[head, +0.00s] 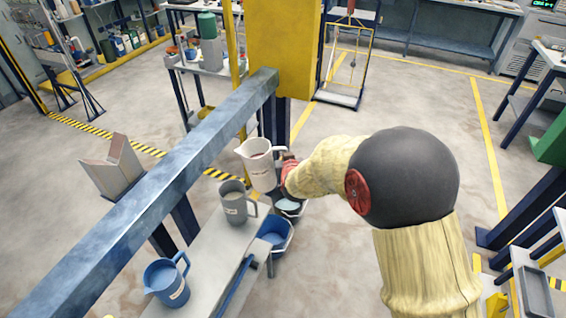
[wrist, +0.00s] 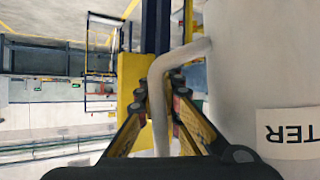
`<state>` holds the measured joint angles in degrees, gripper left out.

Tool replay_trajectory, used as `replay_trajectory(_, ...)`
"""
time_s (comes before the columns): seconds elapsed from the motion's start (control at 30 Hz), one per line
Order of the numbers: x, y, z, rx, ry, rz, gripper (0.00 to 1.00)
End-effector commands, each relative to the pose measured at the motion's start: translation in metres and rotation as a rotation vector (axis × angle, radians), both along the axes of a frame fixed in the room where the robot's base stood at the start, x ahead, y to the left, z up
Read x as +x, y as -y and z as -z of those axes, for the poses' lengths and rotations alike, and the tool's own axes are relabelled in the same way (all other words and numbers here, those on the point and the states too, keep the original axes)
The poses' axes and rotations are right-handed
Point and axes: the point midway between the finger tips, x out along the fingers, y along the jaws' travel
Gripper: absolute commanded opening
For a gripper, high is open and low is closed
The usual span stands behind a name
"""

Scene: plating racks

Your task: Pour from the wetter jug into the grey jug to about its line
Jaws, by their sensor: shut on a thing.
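A white jug (head: 257,165) with a label is held above the bench by my gripper (head: 288,172), left of my arm. In the wrist view the fingers (wrist: 160,105) are shut on the handle of the white jug (wrist: 255,70), whose label shows "TER" upside down. The jug is close to upright in the head view, perhaps slightly tilted. The grey jug (head: 235,203) stands upright on the bench, just below and left of the white jug, its handle to the right. Its line and the level inside it are too small to tell.
A blue jug (head: 167,282) stands at the near left of the narrow bench (head: 205,252). Blue buckets (head: 274,233) hang at its right side. A blue-grey beam (head: 150,195) runs along its left, and a yellow post (head: 283,50) rises behind the white jug.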

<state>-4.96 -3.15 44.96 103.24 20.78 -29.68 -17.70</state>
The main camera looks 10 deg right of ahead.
Motion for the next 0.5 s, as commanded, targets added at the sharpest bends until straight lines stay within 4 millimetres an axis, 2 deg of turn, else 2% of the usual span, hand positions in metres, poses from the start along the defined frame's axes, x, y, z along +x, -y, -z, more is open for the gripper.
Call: replay_trajectory(0.5, -0.0005, 0.011, -0.0052, 0.122, 0.014, 0.001, 0.0)
